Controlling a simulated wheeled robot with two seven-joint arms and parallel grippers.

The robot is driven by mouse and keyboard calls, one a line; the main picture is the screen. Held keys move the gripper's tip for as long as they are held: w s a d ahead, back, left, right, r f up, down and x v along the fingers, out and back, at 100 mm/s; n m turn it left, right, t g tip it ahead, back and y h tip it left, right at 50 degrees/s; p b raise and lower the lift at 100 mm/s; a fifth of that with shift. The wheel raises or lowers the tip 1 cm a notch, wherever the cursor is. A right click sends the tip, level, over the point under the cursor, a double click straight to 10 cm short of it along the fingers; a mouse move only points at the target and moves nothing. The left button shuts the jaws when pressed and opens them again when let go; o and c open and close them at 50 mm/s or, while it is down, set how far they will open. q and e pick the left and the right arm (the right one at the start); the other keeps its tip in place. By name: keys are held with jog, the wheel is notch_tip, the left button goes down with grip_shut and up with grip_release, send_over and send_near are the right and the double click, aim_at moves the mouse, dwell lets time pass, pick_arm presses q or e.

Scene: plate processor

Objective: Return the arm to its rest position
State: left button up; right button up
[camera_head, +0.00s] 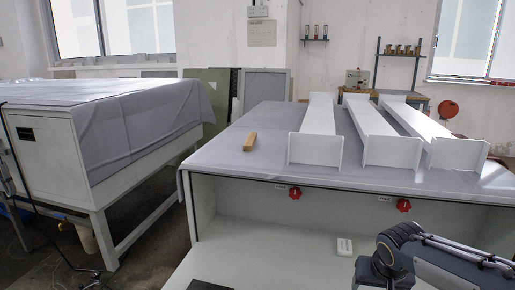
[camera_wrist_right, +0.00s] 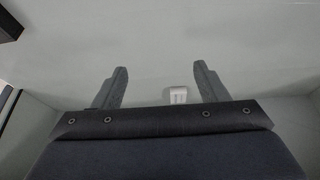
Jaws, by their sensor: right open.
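My right arm (camera_head: 395,262) comes in at the lower right of the head view, in front of the white workbench (camera_head: 265,218). Its gripper is out of the head view. In the right wrist view my right gripper (camera_wrist_right: 158,88) has its two fingers spread wide apart, with nothing between them held. A small white object (camera_wrist_right: 178,96) lies on the pale surface beyond, near the right finger. My left gripper and left arm are not in view.
Three white beams (camera_head: 316,150) and a wooden block (camera_head: 250,141) lie on the bench top. Red knobs (camera_head: 403,205) sit on its front. A small white switch-like piece (camera_head: 344,247) is on the lower pale surface. A cloth-covered table (camera_head: 130,130) stands left, beyond a floor gap.

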jog(key=s+a+f+y+b, duration=0.2)
jog(key=s+f+b, duration=0.2)
jog(key=s, duration=0.4)
jog(key=s+a+f+n+t+y+b, duration=0.1)
jog(key=s+a+f+b, duration=0.15)
jog(key=s, duration=0.55)
jog(key=s+a+f+y+b, duration=0.2)
jog(key=s+f+b, duration=0.2)
jog(key=s, duration=0.4)
notch_tip(320, 180, up, 37)
jog(key=p, duration=3.7)
jog(key=shift+w+r+p, duration=0.15)
jog(key=shift+w+p, duration=0.15)
jog(key=shift+d, duration=0.1)
jog(key=shift+c, duration=0.4)
